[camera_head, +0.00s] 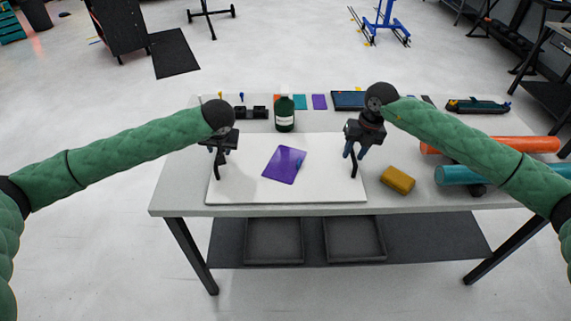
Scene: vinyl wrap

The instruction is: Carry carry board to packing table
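The carry board, a flat white board (320,185), lies on the grey-white table (175,180). A purple sheet (284,165) lies on it, slightly turned, with a small blue mark or item at its right edge. Thin dark upright pieces, which look like handles, stand near the board's left side (217,168) and right side (354,168). My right gripper (355,153) is over the right piece, its two fingers apart on either side of it. My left gripper (217,148) is over the left piece; its fingers are too dark and small to read.
A dark green bottle (285,114) stands behind the board. A yellow block (397,180), an orange roll (515,144) and a teal roll (460,175) lie to the right. Dark trays (275,257) sit on the lower shelf. The floor left of the table is clear.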

